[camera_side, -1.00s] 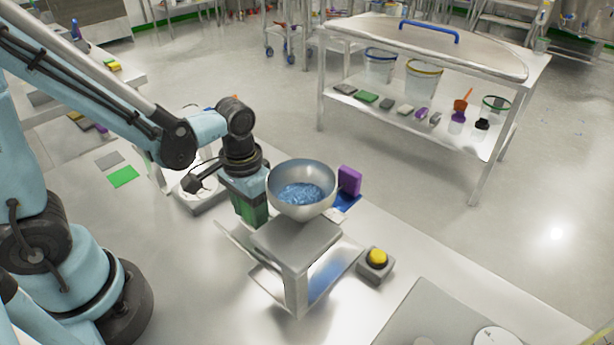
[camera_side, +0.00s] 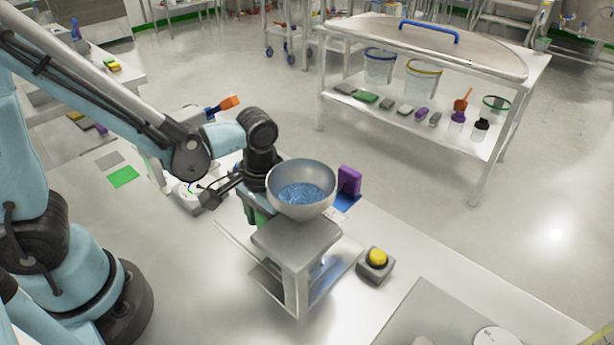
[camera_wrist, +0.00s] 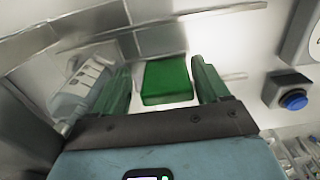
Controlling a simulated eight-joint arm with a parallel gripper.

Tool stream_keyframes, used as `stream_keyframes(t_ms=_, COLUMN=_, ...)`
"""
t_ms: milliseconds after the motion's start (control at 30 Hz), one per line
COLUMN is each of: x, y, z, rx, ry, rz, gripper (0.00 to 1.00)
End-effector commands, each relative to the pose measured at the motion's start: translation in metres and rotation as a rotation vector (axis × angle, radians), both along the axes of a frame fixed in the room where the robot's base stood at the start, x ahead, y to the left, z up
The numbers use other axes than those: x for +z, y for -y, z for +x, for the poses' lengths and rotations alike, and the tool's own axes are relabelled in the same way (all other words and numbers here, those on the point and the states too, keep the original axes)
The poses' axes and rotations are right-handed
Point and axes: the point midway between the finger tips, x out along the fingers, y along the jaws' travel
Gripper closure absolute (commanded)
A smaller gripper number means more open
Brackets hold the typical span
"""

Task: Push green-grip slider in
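In the wrist view, a green block (camera_wrist: 167,80) shows between the two dark green fingers of my gripper (camera_wrist: 160,66). The fingers stand apart, with a gap visible on each side of the block. I take the block to be the slider's green grip; the slider's body cannot be made out. In the side view, my gripper (camera_side: 254,213) is mostly hidden behind the metal bowl (camera_side: 303,190), with only a little green showing below the wrist. The slider is not visible there.
The bowl holds blue material above a metal stand (camera_side: 297,235) close to my gripper. A purple block (camera_side: 349,180) and a yellow button (camera_side: 377,257) are to the right. The wrist view shows a blue button (camera_wrist: 293,100) at right. An orange handle (camera_side: 229,102) shows behind my arm.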

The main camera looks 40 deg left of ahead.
Motion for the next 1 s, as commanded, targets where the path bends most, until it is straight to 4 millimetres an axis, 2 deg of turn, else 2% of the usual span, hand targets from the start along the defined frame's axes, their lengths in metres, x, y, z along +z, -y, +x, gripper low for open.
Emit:
stream_keyframes(t_ms=333, x=0.000, y=-0.007, z=0.000, rx=0.003, ry=-0.001, rz=0.004, gripper=0.26)
stream_keyframes(t_ms=467, x=0.000, y=-0.023, z=0.000, rx=0.008, ry=-0.001, rz=0.004, gripper=0.26)
stream_keyframes(t_ms=633, x=0.000, y=-0.053, z=0.000, rx=0.011, ry=0.000, rz=0.006, gripper=0.26)
stream_keyframes(t_ms=1000, x=0.048, y=-0.050, z=-0.001, rx=0.001, ry=-0.001, rz=0.004, gripper=0.26)
